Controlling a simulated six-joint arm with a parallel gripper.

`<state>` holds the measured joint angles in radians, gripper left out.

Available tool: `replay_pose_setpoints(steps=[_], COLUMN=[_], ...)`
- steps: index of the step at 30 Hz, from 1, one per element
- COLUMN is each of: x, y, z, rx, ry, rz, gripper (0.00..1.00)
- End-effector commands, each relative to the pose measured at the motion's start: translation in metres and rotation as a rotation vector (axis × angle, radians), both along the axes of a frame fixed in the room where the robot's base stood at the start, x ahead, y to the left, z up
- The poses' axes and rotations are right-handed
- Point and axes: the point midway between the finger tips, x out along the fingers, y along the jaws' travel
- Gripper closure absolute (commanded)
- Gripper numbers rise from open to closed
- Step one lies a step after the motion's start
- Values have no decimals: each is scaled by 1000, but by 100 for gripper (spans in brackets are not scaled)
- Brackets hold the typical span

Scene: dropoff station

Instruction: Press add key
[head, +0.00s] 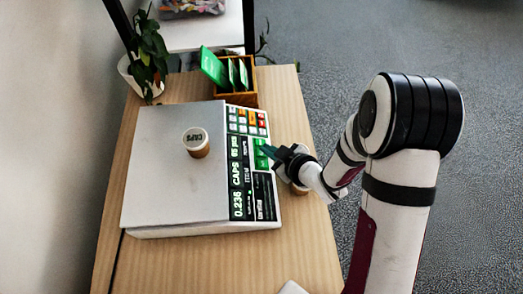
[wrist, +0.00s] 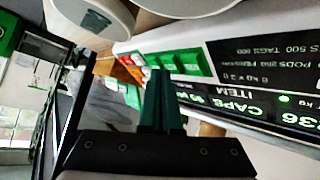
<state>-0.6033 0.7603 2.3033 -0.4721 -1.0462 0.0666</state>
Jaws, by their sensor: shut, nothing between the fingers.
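A counting scale has a grey plate (head: 165,160) and a black panel with keys and a lit display (head: 238,205) along its right side. A large green key (head: 261,160) sits on the panel; green keys also show in the wrist view (wrist: 190,62). The add label is not readable. My gripper (head: 267,151) is shut and empty, its dark green fingertips over the panel at the green key. In the wrist view, the fingertips (wrist: 160,72) overlap the edge of the green keys. I cannot tell whether they touch.
A wooden box (head: 238,97) with green cards and a potted plant (head: 147,60) stand behind. A brown-sided container (head: 299,189) is partly hidden below my gripper. Bare wooden table (head: 185,265) shows in front.

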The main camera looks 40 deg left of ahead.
Motion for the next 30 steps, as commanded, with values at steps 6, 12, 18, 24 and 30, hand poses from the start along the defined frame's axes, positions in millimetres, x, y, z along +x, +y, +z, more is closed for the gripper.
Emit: replay_pose_setpoints(steps=[6,12,18,24,30], x=[0,0,-1,-2,-2], y=[0,0,1,2,2], z=[0,-2,-4,-6,-7], rx=[0,0,-1,-1,-1], ry=[0,0,-1,0,0], rz=[0,0,-1,0,0], gripper=[100,100,100,100,100])
